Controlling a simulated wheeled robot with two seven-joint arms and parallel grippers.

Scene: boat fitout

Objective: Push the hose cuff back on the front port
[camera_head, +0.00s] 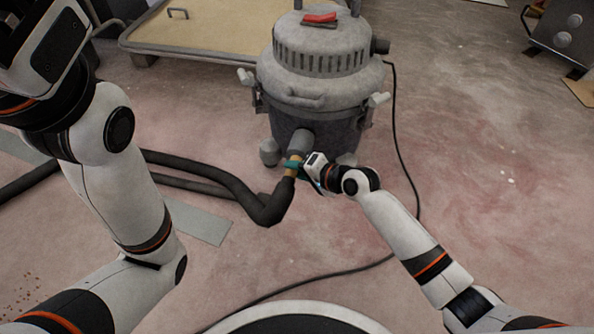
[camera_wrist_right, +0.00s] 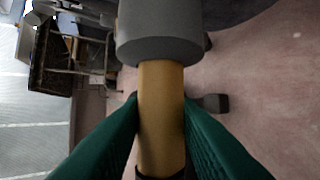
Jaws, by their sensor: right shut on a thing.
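The grey shop vacuum (camera_head: 318,75) stands on the floor at the top middle. Its front port (camera_head: 301,140) is a grey collar low on the drum, and the collar also shows in the right wrist view (camera_wrist_right: 159,32). The tan hose cuff (camera_wrist_right: 161,110) meets the collar's opening; how deep it sits inside is hidden. The black hose (camera_head: 265,205) runs from the cuff to the left. My right gripper (camera_head: 293,165) is shut on the cuff, with a green finger on each side (camera_wrist_right: 160,125). My left arm is in view, but its fingertips are not.
A black cable (camera_head: 399,150) loops over the floor right of the vacuum. A shallow wooden tray (camera_head: 210,28) lies at the back left. A flat grey strip (camera_head: 200,221) lies under the hose. The floor at right is mostly clear.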

